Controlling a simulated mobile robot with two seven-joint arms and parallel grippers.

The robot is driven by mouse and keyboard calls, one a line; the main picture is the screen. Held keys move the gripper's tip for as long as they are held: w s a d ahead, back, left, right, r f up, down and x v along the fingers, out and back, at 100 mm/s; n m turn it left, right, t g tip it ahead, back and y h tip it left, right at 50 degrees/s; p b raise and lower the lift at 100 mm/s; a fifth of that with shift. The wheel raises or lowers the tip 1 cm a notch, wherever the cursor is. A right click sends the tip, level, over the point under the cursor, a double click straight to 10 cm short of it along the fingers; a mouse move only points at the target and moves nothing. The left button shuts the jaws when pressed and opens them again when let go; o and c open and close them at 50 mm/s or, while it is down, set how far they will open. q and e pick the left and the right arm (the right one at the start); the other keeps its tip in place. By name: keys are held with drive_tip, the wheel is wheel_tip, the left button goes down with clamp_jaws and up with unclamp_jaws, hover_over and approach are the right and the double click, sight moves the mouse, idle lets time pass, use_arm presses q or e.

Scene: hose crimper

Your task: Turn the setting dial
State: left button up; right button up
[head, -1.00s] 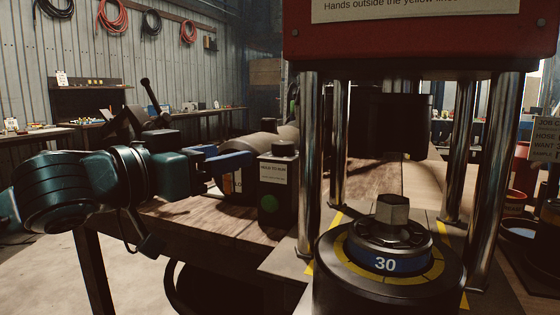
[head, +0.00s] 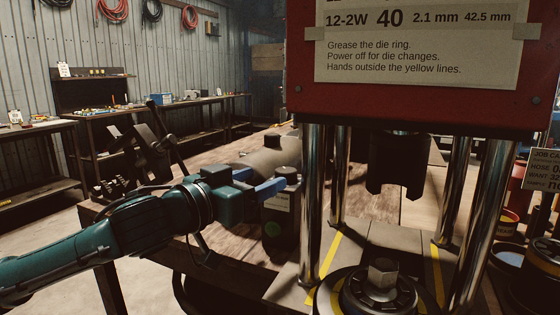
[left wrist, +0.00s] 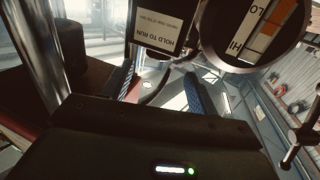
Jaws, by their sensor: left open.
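My left gripper (head: 257,182) is open, its two blue fingers reaching toward a dark box (head: 279,228) with a green round button. The near fingertip overlaps the box's upper part; contact cannot be told. In the left wrist view the open fingers (left wrist: 160,88) have nothing between them that I can see held. The box's "HOLD TO RUN" label (left wrist: 163,33) appears upside down, beside a round LO/HI gauge (left wrist: 265,28). My right gripper is not in view.
The red press head (head: 420,100) carries a settings card (head: 418,45). Steel columns (head: 312,205) stand right of the box, close to the gripper. A hex-topped die base (head: 382,275) sits between yellow lines. A dark clamp-like tool (head: 145,150) stands left behind my arm.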

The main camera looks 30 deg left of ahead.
sight(279, 173)
use_arm(q)
drive_tip(key=shift+p+x, duration=0.75)
drive_tip(key=shift+x, duration=2.3)
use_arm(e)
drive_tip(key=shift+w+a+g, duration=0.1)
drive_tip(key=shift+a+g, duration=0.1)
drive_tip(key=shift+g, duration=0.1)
use_arm(q)
drive_tip(key=shift+d, duration=0.1)
